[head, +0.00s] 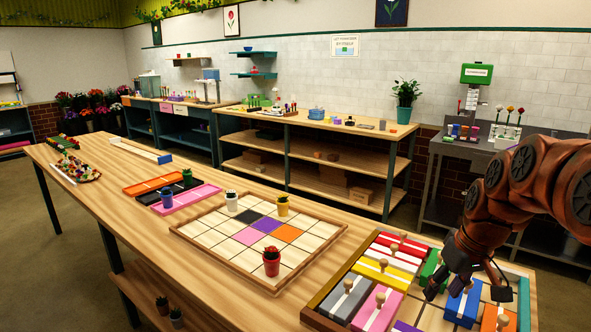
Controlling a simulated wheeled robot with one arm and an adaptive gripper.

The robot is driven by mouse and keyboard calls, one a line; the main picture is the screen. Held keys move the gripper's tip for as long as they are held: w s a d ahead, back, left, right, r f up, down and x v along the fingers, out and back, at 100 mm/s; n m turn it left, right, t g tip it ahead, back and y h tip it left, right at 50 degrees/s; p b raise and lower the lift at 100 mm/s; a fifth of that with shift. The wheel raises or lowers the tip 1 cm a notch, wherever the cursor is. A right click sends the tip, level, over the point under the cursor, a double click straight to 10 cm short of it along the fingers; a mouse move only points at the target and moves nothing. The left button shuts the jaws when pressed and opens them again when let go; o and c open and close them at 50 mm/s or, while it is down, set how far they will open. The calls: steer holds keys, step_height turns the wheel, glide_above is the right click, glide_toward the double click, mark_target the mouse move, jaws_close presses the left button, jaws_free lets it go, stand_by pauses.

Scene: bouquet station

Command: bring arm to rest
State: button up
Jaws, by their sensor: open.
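My arm (525,185) reaches in from the right edge of the head view, its links a reddish brown. My gripper (462,283) points down over the tray of coloured lidded boxes at the front right. Its dark fingers are apart, and I see nothing held between them. The fingers are close to a blue box (463,303) and a green box (432,268); I cannot tell whether they touch either one. The gripper hides part of the tray behind it.
The wooden tray (323,297) holds several knobbed boxes. A grid board (190,226) with red (271,262), yellow (282,206) and white pots (232,203) lies on the long table (140,240). Pink (185,201) and orange trays (140,187) lie left. A shelf bench (300,130) stands behind.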

steer(key=s+a+f+m+g, duration=0.1)
steer(key=s+a, duration=0.4)
steer(key=s, duration=0.9)
steer(key=s+a+f+m+g+h+p, duration=0.1)
steer(key=s+a+f+g, duration=0.2)
steer(key=s, duration=1.1)
steer(key=a+f, duration=0.3)
steer(key=shift+a+f, duration=0.15)
steer(key=shift+a, duration=0.05)
